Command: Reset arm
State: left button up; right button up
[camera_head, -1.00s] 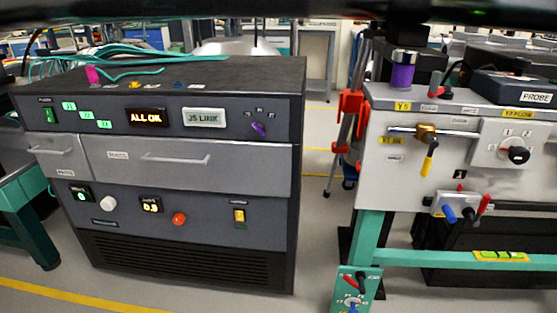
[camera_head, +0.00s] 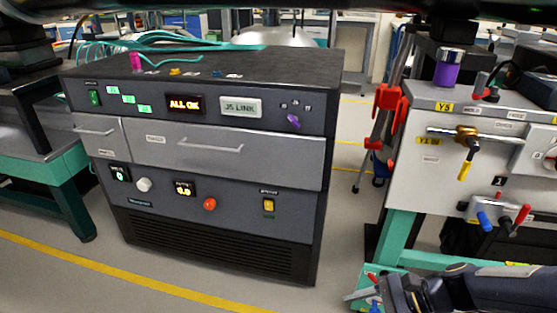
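My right arm comes in at the bottom right corner, in front of the teal frame of the white bench. The dark end of it, my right gripper (camera_head: 400,294), is at the bottom edge; its fingers cannot be made out clearly. My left gripper is out of view. The dark control cabinet (camera_head: 220,206) stands at centre left, with its displays reading "ALL OK" (camera_head: 185,104) and "J5 LINK" (camera_head: 240,107). Its drawers (camera_head: 225,157) look closed. My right arm is apart from the cabinet.
The white bench panel (camera_head: 425,175) at the right carries a brass valve with a yellow handle (camera_head: 467,165), and blue and red levers. A red stand (camera_head: 388,100) is between bench and cabinet. A teal-legged table (camera_head: 75,205) is at the left. Yellow-lined floor (camera_head: 60,270) is clear in front.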

jog(key=s+d+r+n+t+h, duration=0.4)
jog(key=s+r+n+h, duration=0.6)
jog(key=n, duration=0.5)
notch_tip(320, 180, up, 37)
jog(key=y+p, duration=0.2)
jog(key=p, duration=3.6)
jog(key=shift+s+p, duration=0.3)
jog(key=shift+s, duration=0.15)
jog(key=shift+a+f, duration=0.1)
jog(key=shift+f, duration=0.05)
